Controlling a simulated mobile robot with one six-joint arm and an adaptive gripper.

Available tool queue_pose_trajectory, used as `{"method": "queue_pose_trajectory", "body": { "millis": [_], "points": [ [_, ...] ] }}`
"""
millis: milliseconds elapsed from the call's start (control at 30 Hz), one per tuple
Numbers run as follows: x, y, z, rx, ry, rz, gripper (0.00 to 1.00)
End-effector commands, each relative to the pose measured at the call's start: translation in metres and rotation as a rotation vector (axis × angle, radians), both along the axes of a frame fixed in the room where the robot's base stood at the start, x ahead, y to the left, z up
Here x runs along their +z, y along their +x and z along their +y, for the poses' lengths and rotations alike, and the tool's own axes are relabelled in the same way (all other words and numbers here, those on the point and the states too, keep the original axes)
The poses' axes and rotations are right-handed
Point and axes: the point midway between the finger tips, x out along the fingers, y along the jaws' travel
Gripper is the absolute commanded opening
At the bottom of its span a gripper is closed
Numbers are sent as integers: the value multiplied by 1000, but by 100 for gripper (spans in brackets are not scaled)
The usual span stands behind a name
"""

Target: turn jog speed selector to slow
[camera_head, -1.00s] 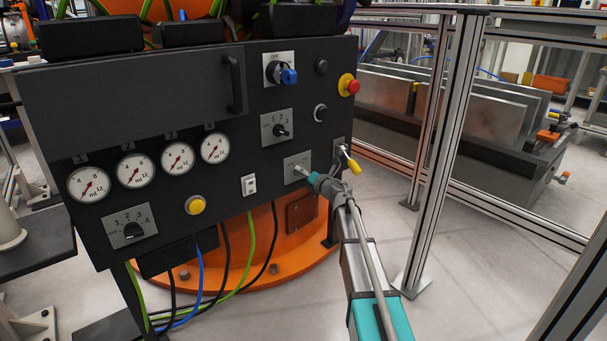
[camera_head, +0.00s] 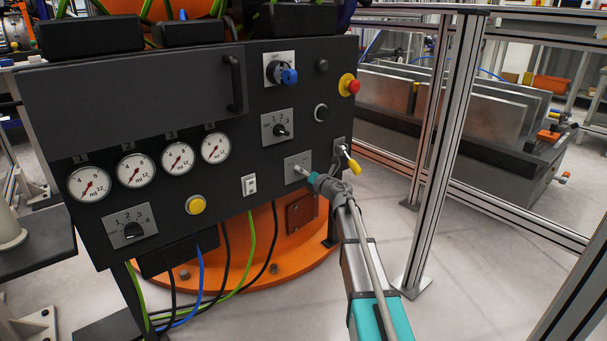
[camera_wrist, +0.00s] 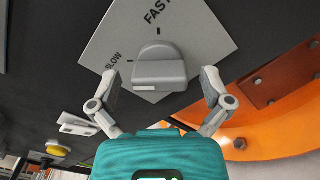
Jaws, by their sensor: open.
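The jog speed selector is a grey knob (camera_wrist: 159,68) on a light square plate (camera_wrist: 205,35) with the words SLOW and FAST. In the wrist view the knob's rounded end faces the tick near FAST; SLOW is to its left. In the head view the plate (camera_head: 292,165) is low on the right of the black panel. My gripper (camera_wrist: 160,78) is open, with one finger on each side of the knob and a visible gap on both sides. In the head view my gripper (camera_head: 312,178) is at the plate's right, and it partly hides the selector area.
A yellow-tipped lever (camera_head: 353,165) sticks out close to the right of my gripper. Another rotary selector (camera_head: 281,130) is above, and a white rocker switch (camera_head: 250,185) is to the left. A metal fence post (camera_head: 445,150) stands to the right. An orange base (camera_head: 290,245) is below.

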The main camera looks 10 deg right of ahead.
Motion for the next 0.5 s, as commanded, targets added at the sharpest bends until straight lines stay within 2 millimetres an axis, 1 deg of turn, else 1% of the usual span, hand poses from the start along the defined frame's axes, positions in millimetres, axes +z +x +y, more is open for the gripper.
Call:
{"method": "queue_pose_trajectory", "body": {
  "millis": [267, 367, 500],
  "points": [
    [0, -1, -1, -1, 1, 0, 100],
    [0, -4, -2, -1, 1, 0, 100],
    [0, -14, -7, -1, 1, 0, 100]
  ]
}}
